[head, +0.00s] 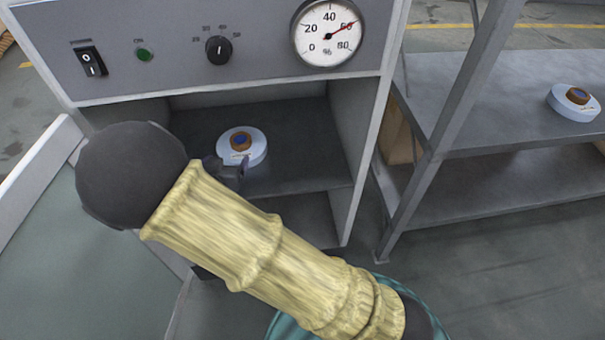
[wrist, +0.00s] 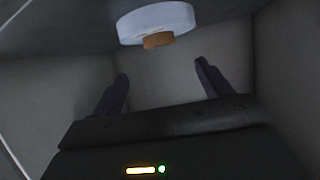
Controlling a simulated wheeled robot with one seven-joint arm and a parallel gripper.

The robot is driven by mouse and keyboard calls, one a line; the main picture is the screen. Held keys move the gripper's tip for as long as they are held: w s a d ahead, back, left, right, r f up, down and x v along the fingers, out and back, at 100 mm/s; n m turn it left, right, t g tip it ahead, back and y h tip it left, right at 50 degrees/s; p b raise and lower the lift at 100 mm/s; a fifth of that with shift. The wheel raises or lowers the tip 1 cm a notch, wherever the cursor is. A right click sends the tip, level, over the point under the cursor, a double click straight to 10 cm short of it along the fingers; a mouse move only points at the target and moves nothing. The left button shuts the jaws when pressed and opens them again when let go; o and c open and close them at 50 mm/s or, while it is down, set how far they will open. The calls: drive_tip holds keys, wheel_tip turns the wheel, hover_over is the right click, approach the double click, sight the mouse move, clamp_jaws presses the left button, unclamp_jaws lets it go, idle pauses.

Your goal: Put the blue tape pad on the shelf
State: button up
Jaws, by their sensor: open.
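A pale blue tape pad (head: 256,150) with a brown core and a blue centre lies flat on the dark floor of the cabinet's open compartment. In the wrist view a pale blue pad (wrist: 150,22) with a brown core shows at the top, beyond the fingertips. My gripper (wrist: 161,70) is open, with nothing between its fingers. In the head view my gripper (head: 228,172) is partly hidden by my arm and is at the pad's near side; I cannot tell whether they touch. The grey metal shelf (head: 480,110) stands at right.
Another pale blue pad (head: 572,108) with a brown core lies on the shelf's upper board at far right. The rest of that board is largely clear. The cabinet's control panel (head: 180,45) overhangs the compartment, with side walls close by. A shelf post (head: 455,110) stands between.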

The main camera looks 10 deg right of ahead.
drive_tip(key=s+d+r+n+g+y, duration=0.1)
drive_tip(key=s+d+r+g, duration=0.1)
drive_tip(key=s+d, duration=0.3)
drive_tip(key=s+d+r+n+g+y, duration=0.1)
drive_tip(key=s+d+g, duration=0.4)
drive_tip(key=d, duration=0.6)
drive_tip(key=s+d+r+n+g+y, duration=0.1)
drive_tip(key=s+d+r+g, duration=0.1)
drive_tip(key=s+d, duration=0.5)
drive_tip(key=shift+d+r+g, duration=0.35)
drive_tip(key=shift+d+g, duration=0.3)
drive_tip(key=shift+g, duration=0.05)
